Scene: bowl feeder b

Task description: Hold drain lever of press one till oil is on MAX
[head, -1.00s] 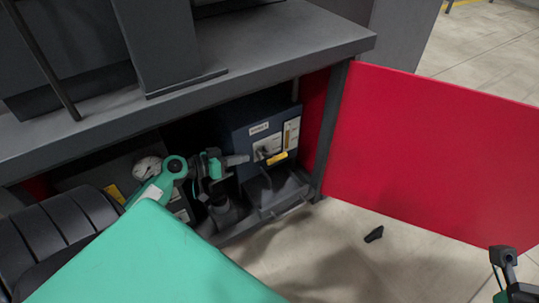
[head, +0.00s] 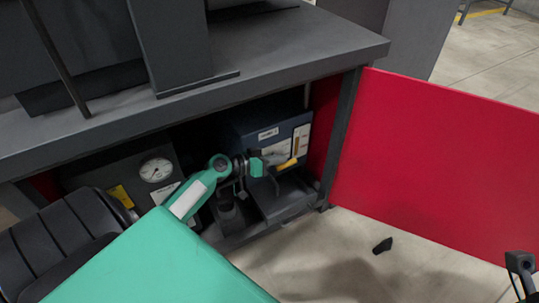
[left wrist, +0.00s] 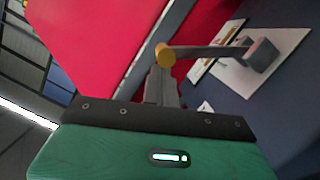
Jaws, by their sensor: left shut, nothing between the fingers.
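Inside the open cabinet, a dark blue unit (head: 243,128) bears a pale front plate with a narrow vertical oil gauge (head: 301,140); its level and marks are too small to read. The drain lever's yellow end (head: 288,164) sticks out in front of the plate. In the left wrist view, the yellow knob (left wrist: 165,55) ends a grey lever arm running to its pivot block on the plate. My left gripper (head: 270,168) is shut and empty, its fingers right at the knob; I cannot tell whether they touch. My right gripper (head: 520,264) is only partly in view at the right edge.
The red door (head: 435,165) stands open to the right. The grey tabletop (head: 290,45) overhangs the cabinet. A round dial gauge (head: 156,170) is on a dark unit at left inside. A small black object (head: 382,245) lies on the floor.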

